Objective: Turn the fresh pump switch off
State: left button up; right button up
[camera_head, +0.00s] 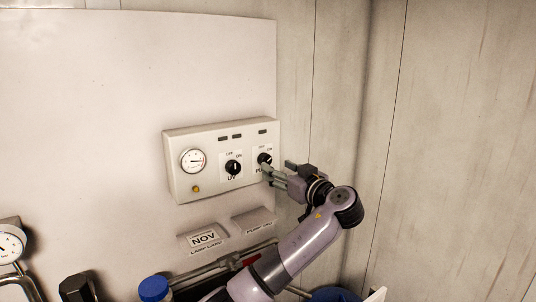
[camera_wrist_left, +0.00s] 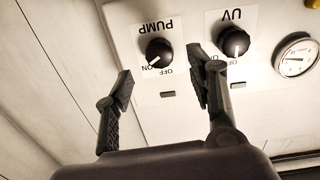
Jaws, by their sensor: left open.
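The pump switch is a round black knob (camera_head: 264,159) at the right end of the white control panel (camera_head: 183,139). In the left wrist view, which is upside down, the knob (camera_wrist_left: 159,52) sits under a PUMP label, and its white mark points towards ON. My left gripper (camera_head: 277,168) is just in front of the knob, at its lower right. In the wrist view its two fingers (camera_wrist_left: 162,82) are spread, one to each side of the knob, with nothing between them. I cannot tell any contact. My right gripper is out of view.
The UV knob (camera_head: 233,167) is left of the pump knob, close to one finger in the wrist view. A gauge (camera_head: 193,161) and a small yellow button (camera_head: 196,189) are further left. Labelled covers (camera_head: 204,239), pipes and a blue cap (camera_head: 154,289) lie below.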

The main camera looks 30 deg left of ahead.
aim_at(267, 161)
pick_arm(q)
jog(key=x, duration=0.1)
jog(key=p+x, duration=0.2)
jog(key=x, duration=0.1)
jog(key=shift+a+r, duration=0.15)
jog(key=shift+r, duration=0.1)
jog(key=shift+x, duration=0.8)
jog(key=shift+w+f, duration=0.1)
jog(key=shift+f, duration=0.15)
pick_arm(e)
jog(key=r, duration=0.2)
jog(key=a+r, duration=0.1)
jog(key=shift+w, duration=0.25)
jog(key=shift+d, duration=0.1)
